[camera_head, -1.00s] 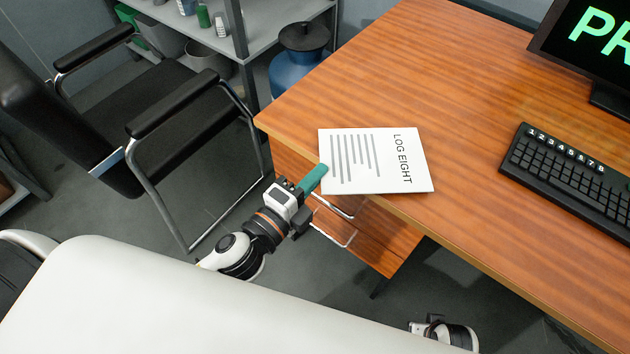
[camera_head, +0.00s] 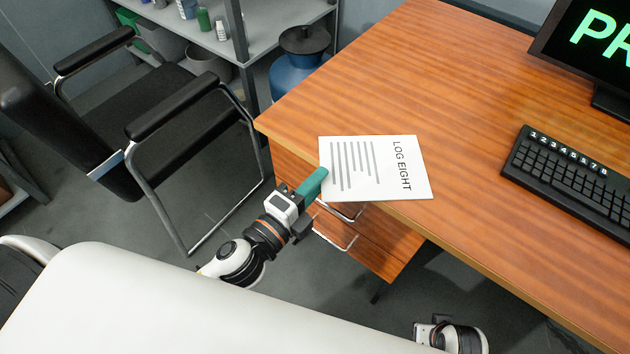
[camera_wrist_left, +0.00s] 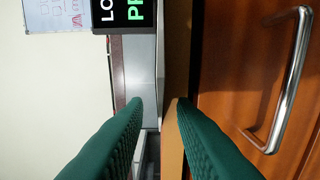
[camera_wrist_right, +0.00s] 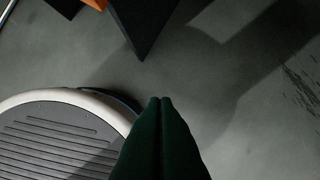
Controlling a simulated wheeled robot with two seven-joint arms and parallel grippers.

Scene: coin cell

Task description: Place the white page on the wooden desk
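The white page (camera_head: 372,168), printed "LOG EIGHT" with grey lines, is at the near left edge of the wooden desk (camera_head: 400,80). Its lower-left corner sticks out past the desk edge. My left gripper (camera_head: 322,174) is at the page's left side, its teal finger seeming to touch or overlap the page edge. In the left wrist view its two fingers (camera_wrist_left: 160,100) stand apart with a gap; I cannot clearly make out the page there. My right gripper's fingers (camera_wrist_right: 160,100) are together and empty, over the grey floor.
A black keyboard (camera_head: 575,180) and a monitor (camera_head: 590,40) are on the desk's right side. Drawers with metal handles (camera_head: 335,235) are below the near edge. The desk's middle is clear.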

